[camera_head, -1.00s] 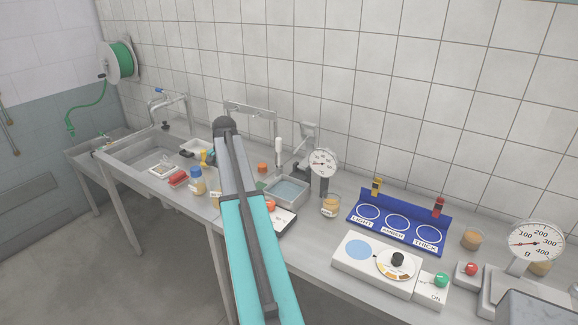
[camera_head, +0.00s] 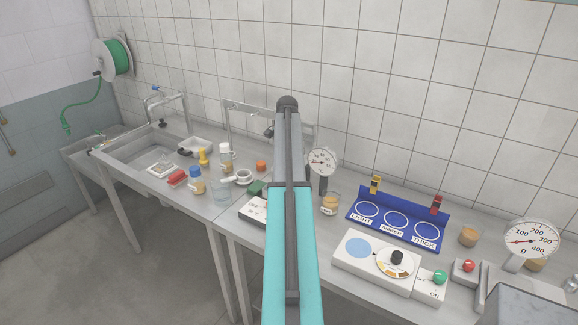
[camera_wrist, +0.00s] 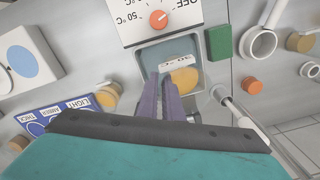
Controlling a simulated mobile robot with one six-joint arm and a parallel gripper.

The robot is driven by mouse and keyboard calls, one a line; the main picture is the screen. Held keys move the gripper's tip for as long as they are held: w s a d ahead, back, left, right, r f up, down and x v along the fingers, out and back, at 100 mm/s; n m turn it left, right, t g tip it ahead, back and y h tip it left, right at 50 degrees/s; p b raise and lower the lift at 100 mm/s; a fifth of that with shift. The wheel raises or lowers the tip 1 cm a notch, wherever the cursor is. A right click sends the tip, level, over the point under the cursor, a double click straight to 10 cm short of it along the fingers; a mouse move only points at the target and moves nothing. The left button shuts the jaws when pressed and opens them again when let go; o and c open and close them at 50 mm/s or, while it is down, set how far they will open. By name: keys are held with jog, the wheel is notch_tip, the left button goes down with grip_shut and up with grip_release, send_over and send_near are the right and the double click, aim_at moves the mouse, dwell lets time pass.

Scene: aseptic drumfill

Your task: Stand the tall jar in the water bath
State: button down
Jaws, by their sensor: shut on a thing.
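In the wrist view my gripper (camera_wrist: 168,92) points down over the water bath (camera_wrist: 148,56), a small grey-rimmed basin beside its OFF/50 °C dial box (camera_wrist: 160,18). The gripper is shut on the jar (camera_wrist: 186,78), which has amber contents and a white label. The jar appears within the bath's outline. I cannot tell whether it touches the bath floor or hangs above it. In the head view my arm hides the bath, the jar and the gripper. Only part of the dial box (camera_head: 254,208) shows left of the arm.
A green block (camera_head: 257,187), a white cup (camera_head: 244,176) and an orange lid (camera_head: 261,166) stand left of the arm. A dial gauge (camera_head: 322,162) and an amber-filled beaker (camera_head: 331,203) are close on the right. A blue rack (camera_head: 398,220) stands further right.

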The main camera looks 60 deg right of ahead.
jog(key=shift+s+d+r, duration=0.1)
jog(key=shift+s+d, duration=0.3)
jog(key=shift+d, duration=0.05)
notch_tip(320, 180, down, 7)
jog(key=b, duration=0.3)
jog(key=shift+b, duration=0.35)
dwell(0.4)
jog(key=shift+f, duration=0.5)
dwell(0.9)
jog(key=c, duration=1.8)
grip_release()
jog(key=shift+c, duration=0.2)
notch_tip(320, 180, up, 14)
jog(key=b, duration=0.4)
